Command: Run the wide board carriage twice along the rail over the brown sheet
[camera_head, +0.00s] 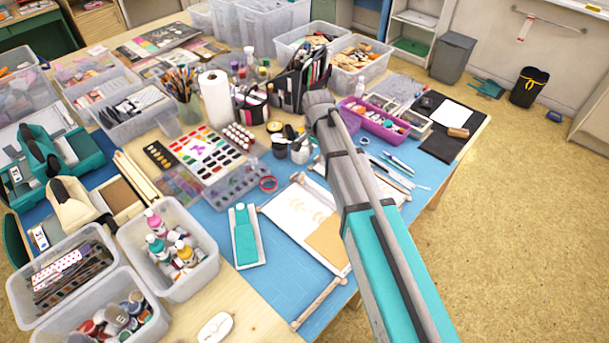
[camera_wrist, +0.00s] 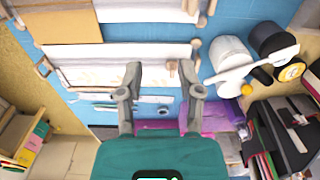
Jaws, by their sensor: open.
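The brown sheet (camera_head: 327,240) lies on a white board (camera_head: 291,209) on the blue mat. In the wrist view the brown sheet (camera_wrist: 75,13) is at the upper left. A wide pale board (camera_wrist: 105,53), which looks like the carriage, spans the picture below it, with wooden pieces at its ends. A small round wooden knob (camera_wrist: 172,68) stands on its right part. My gripper (camera_wrist: 163,82) is open, with its fingertips either side of the knob in the picture; contact cannot be told. In the head view my arm hides the gripper and probably part of the carriage.
A wooden bar (camera_head: 320,303) lies near the mat's front edge. A white tray with a teal pad (camera_head: 247,238) is left of the sheet. A purple bin (camera_head: 376,121), jars and a black file rack (camera_head: 298,83) crowd the back. Some blue mat (camera_head: 270,280) is bare.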

